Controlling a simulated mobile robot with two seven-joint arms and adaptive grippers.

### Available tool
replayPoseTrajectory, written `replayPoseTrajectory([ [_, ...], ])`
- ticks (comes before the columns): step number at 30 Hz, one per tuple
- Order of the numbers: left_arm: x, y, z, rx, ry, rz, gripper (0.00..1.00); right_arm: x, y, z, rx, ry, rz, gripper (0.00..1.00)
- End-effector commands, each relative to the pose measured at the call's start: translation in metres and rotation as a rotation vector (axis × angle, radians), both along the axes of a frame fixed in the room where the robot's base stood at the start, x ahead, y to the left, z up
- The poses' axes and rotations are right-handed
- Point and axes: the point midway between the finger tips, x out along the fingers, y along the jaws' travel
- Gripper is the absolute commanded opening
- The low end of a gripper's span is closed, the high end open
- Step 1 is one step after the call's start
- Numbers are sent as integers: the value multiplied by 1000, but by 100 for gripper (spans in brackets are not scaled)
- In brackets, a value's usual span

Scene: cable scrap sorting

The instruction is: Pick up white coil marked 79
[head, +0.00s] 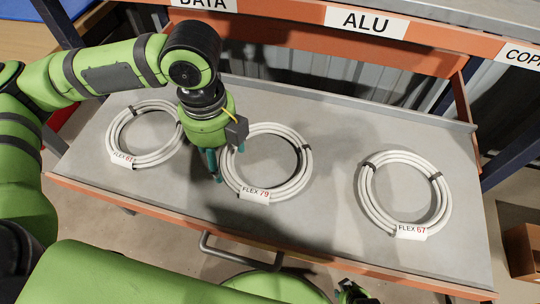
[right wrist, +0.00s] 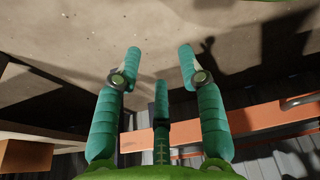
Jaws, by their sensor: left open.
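The white coil marked FLEX 79 (head: 292,186) lies flat in the middle of the grey tray table, its label (head: 255,194) at the front edge of the ring. My left gripper (head: 217,172) is open, pointing down at the coil's left side. Its teal fingers are close to the left part of the ring and partly hidden by the wrist, so I cannot tell whether they touch it. My right gripper (right wrist: 168,62) shows in the right wrist view with its teal fingers spread and nothing between them.
A coil marked FLEX with red digits, perhaps 61 (head: 140,162), lies to the left, and a coil marked FLEX 67 (head: 445,200) to the right. The grey tabletop (head: 335,235) has a raised orange rim (head: 180,214). Labelled orange bins' front (head: 290,12) stands behind.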

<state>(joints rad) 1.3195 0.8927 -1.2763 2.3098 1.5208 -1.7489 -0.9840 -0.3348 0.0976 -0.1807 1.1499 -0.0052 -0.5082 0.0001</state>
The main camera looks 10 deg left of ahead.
Motion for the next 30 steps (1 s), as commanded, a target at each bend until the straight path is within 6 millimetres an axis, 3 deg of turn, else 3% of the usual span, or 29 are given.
replayPoseTrajectory([
  [1, 0, 0, -12, -1, -1, 0, 71, 8, 1, -5, 1, -12, 0, 40],
  [6, 0, 0, -23, -1, -1, 1, 71, 18, 3, 2, 2, -17, -3, 40],
  [19, 4, -1, -78, -1, -1, 1, 71, 7, 6, 13, -3, 65, -17, 40],
  [29, 5, -1, -84, -1, -2, 1, 71, 5, 7, 17, -5, 81, -19, 40],
  [30, 5, -1, -84, -1, -2, 1, 63, 5, 6, 17, -5, 81, -19, 40],
])
